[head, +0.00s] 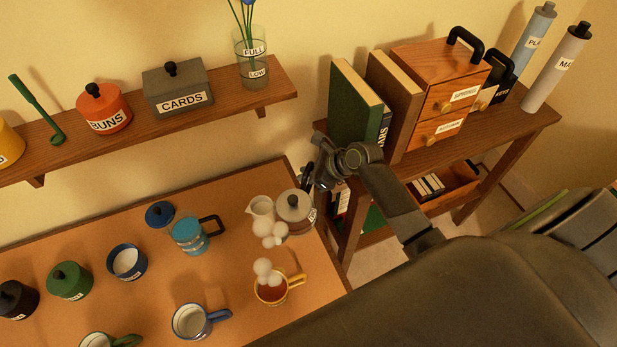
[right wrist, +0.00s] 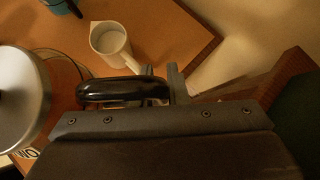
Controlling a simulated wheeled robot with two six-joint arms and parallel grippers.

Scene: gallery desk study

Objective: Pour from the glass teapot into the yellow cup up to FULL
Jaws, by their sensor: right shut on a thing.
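The glass teapot (head: 294,228) has a grey lid with a dark knob and stands near the desk's right end. It looks about upright; I cannot tell whether it touches the desk. My right gripper (head: 318,176) is shut on its black handle, and the handle (right wrist: 125,91) and silver lid (right wrist: 18,95) show in the right wrist view. The yellow cup (head: 287,296) stands in front of the teapot, apart from it, holding red-brown liquid with steam above. Its FULL mark is not visible and the exact level is unclear. My left gripper is not in view.
A white pitcher (head: 259,209) stands close left of the teapot, behind steam puffs. A blue glass pot (head: 188,235), a blue-rimmed white cup (head: 188,322) and several jars stand further left. A shelf table (head: 480,148) with books and drawers is to the right.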

